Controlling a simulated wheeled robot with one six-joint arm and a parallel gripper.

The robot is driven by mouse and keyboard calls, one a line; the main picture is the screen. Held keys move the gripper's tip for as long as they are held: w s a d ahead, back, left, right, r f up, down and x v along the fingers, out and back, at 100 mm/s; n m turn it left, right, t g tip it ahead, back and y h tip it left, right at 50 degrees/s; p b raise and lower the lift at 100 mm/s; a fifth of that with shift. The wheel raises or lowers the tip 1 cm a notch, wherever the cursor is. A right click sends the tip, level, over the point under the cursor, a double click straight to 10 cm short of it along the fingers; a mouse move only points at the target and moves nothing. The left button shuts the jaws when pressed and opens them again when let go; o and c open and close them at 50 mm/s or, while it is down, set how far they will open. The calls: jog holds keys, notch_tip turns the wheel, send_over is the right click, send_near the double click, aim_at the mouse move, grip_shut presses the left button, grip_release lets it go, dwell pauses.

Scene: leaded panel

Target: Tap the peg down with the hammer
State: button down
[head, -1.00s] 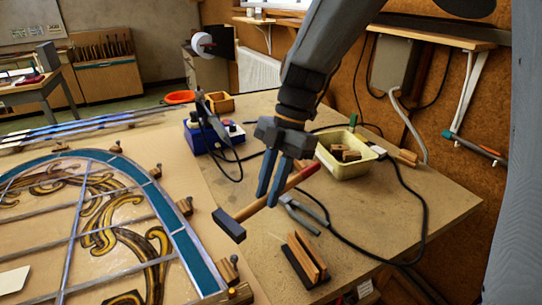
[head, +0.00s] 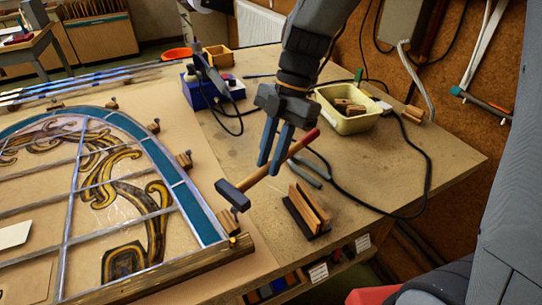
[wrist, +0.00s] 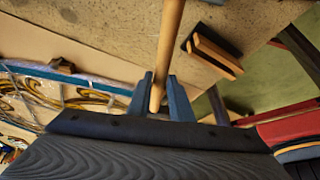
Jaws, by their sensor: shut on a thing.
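My gripper (head: 271,168) is shut on the wooden handle of the hammer (head: 262,174) and holds it above the bench. The dark hammer head (head: 232,195) points left, and the red handle end points up and right. In the wrist view the handle (wrist: 168,45) runs between the two fingers (wrist: 162,98). Wooden blocks with upright pegs stand along the panel's edge: one (head: 185,160) midway, one (head: 219,213) partly hidden by the hammer head, and one (head: 235,242) at the near corner. I cannot tell whether the head touches the hidden block.
The leaded panel (head: 120,232) fills the left of the bench. A block rack (head: 308,208) stands right of the hammer, with pliers (head: 318,166) behind. A yellow tub (head: 347,122) and blue soldering station (head: 212,93) stand further back. A cable loops across the right side.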

jog(key=shift+f, duration=0.15)
dwell(1.2)
jog(key=shift+b, duration=0.3)
notch_tip(320, 180, down, 4)
jog(key=b, duration=0.2)
jog(key=shift+b, duration=0.4)
jog(key=shift+r+p, duration=1.15)
jog(key=shift+r, duration=0.65)
jog(key=shift+r, duration=0.1)
jog(key=shift+r+p, duration=1.7)
jog(key=shift+r, duration=0.75)
